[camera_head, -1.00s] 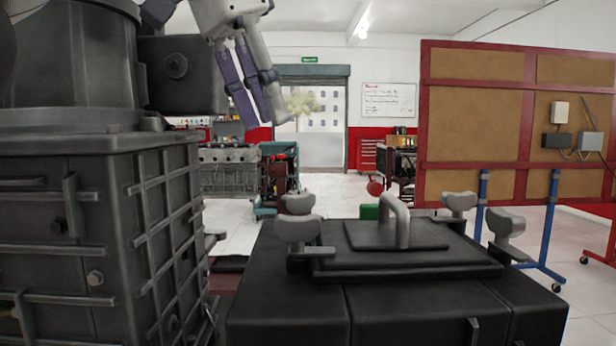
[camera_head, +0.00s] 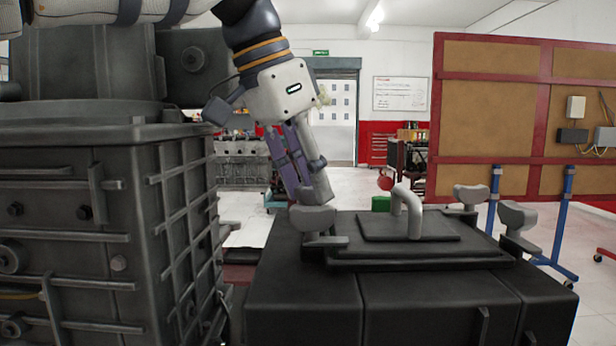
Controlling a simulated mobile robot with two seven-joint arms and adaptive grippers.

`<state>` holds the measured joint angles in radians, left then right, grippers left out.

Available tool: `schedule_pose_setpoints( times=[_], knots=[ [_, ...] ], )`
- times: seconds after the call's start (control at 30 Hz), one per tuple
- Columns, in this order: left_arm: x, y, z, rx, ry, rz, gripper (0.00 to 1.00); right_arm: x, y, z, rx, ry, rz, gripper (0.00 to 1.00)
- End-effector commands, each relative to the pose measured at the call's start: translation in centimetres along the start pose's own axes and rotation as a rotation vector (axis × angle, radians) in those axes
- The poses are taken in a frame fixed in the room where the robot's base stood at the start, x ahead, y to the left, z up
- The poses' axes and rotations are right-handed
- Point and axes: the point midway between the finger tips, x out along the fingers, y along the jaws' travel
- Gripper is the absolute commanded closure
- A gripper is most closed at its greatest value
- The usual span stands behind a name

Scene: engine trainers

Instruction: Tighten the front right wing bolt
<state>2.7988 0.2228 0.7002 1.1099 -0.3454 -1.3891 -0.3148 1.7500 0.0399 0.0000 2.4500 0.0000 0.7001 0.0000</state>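The black box-shaped cover (camera_head: 405,310) fills the lower middle, with a raised lid (camera_head: 440,262) on top. Grey wing bolts stand at its corners. The near right one, the front right wing bolt (camera_head: 517,218), stands upright and apart from any gripper. Another is at the near left (camera_head: 313,220) and one at the far right (camera_head: 470,196). The far left corner is hidden behind my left gripper (camera_head: 307,196), whose fingers point down at the near left wing bolt. I cannot tell whether they touch it or how far apart they are. My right gripper is out of view.
A grey handle (camera_head: 408,210) rises from the lid's middle plate. A tall dark engine block (camera_head: 80,230) stands close on the left. A red-framed board (camera_head: 520,115) on blue legs is behind at the right. The air above the box's right half is clear.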

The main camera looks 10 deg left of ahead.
Motion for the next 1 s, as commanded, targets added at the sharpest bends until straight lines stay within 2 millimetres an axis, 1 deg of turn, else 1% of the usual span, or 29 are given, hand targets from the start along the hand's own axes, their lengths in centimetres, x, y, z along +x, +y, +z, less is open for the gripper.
schedule_pose_setpoints(
  times=[0.1,0.13,0.17,0.2,0.27,0.3,0.67,1.0],
  knots=[
    [-0.01,0.0,0.0,0.0,0.0,0.0,0.67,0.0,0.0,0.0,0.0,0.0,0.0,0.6],
    [-0.01,0.0,0.0,0.0,0.0,0.0,0.69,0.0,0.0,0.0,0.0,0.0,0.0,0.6],
    [-0.01,0.0,0.0,0.0,0.0,0.0,0.76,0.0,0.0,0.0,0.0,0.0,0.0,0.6],
    [-0.02,0.0,0.0,0.0,0.0,0.0,0.85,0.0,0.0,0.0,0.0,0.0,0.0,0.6],
    [-0.02,0.0,-0.01,0.0,0.0,0.0,0.98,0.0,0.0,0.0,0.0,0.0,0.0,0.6],
    [-0.02,0.0,-0.01,0.0,0.0,0.0,1.0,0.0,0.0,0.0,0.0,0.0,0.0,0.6],
    [0.02,-0.04,0.0,0.035,-0.001,0.016,1.0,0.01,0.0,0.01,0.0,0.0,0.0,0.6],
    [0.08,-0.16,0.0,0.237,-0.003,0.101,1.0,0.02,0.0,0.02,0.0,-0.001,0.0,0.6]
  ],
)
